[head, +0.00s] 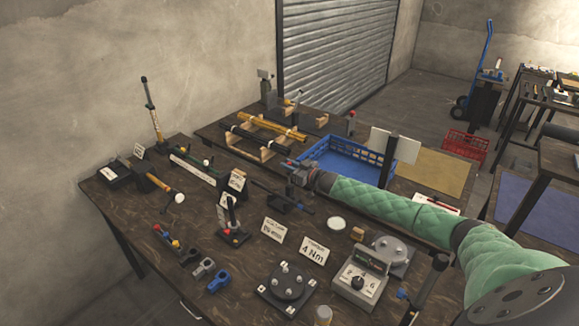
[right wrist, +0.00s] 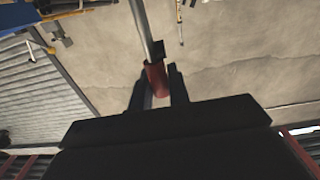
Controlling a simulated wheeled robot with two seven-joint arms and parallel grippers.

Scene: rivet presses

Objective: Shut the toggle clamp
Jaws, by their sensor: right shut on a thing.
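My right gripper (head: 290,172) reaches in from the right on a green-sleeved arm, over the middle of the bench. In the right wrist view my right gripper (right wrist: 157,88) is shut on the red grip of a lever handle (right wrist: 155,78). A grey metal bar runs on from the grip to the top edge of that view. I take this lever to be the toggle clamp's handle; its base is not clear. A dark fixture (head: 285,198) lies just below the gripper in the head view. My left gripper is not in view.
A blue crate (head: 316,160) stands behind the gripper. A small upright press (head: 232,222), torque cards (head: 313,250), a round dark fixture (head: 288,283) and a grey meter box (head: 356,284) stand on the near bench. Pipes on wooden blocks (head: 270,128) lie at the back.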

